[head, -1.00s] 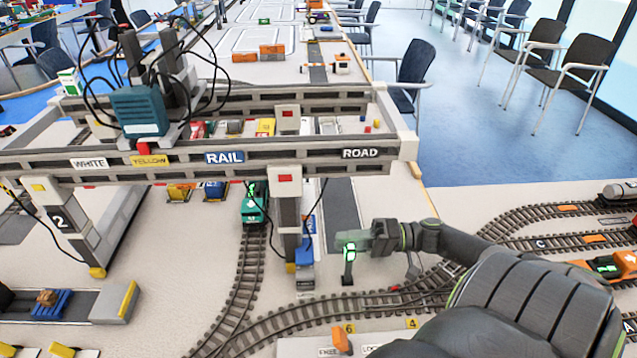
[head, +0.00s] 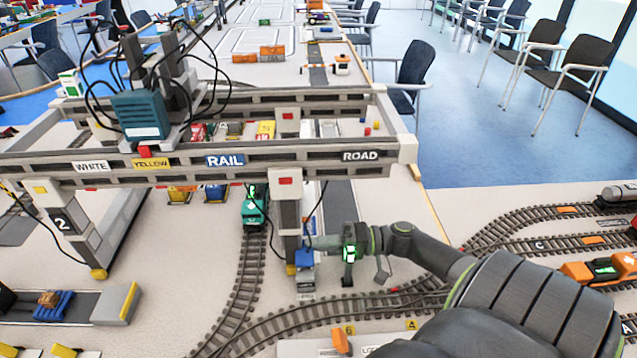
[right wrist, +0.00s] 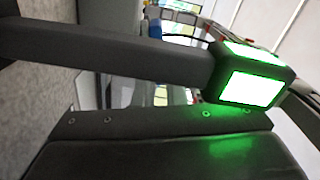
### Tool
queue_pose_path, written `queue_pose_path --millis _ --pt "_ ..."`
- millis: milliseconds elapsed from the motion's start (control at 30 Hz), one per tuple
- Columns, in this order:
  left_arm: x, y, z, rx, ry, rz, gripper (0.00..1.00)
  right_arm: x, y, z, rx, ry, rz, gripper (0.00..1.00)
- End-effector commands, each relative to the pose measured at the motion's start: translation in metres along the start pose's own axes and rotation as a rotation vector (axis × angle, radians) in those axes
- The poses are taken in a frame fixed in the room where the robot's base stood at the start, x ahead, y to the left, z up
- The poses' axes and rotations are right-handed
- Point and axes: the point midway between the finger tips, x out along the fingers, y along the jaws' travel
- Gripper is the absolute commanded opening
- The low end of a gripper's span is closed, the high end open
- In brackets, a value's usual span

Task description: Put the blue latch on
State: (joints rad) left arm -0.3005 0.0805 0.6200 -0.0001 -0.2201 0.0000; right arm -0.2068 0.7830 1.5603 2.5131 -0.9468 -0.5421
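A blue block that looks like the latch (head: 304,258) sits low on the near right leg of the gantry crane (head: 288,222). A blue patch (right wrist: 160,12) at the top of the right wrist view may be the same part. My right gripper (head: 328,242) is at the right side of that leg, slightly above and right of the blue block. I cannot tell whether it touches, and its finger gap is not clear. A black post with a lit green lamp (head: 350,252) stands right beside the gripper; the lamp (right wrist: 252,82) is very close in the right wrist view. My left gripper is not in view.
Rail tracks (head: 245,290) curve in front of the leg, with a teal rail vehicle (head: 254,208) behind. A crossbeam (head: 240,158) with signs spans above. Black cables hang beside the leg. An orange vehicle (head: 578,271) stands on the tracks at right.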

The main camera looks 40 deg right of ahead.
Motion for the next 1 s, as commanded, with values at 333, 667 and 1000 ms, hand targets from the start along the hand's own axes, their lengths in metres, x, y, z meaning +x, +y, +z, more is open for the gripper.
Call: queue_pose_path --millis 333,667,1000 --pt "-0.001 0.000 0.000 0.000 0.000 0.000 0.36 0.000 0.005 -0.001 0.081 0.002 0.001 0.00" --pt "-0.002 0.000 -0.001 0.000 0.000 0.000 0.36 -0.001 0.017 -0.001 0.295 0.002 0.001 0.00" --pt "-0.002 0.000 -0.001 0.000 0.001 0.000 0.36 -0.001 0.018 -0.001 0.303 0.002 0.001 0.15"
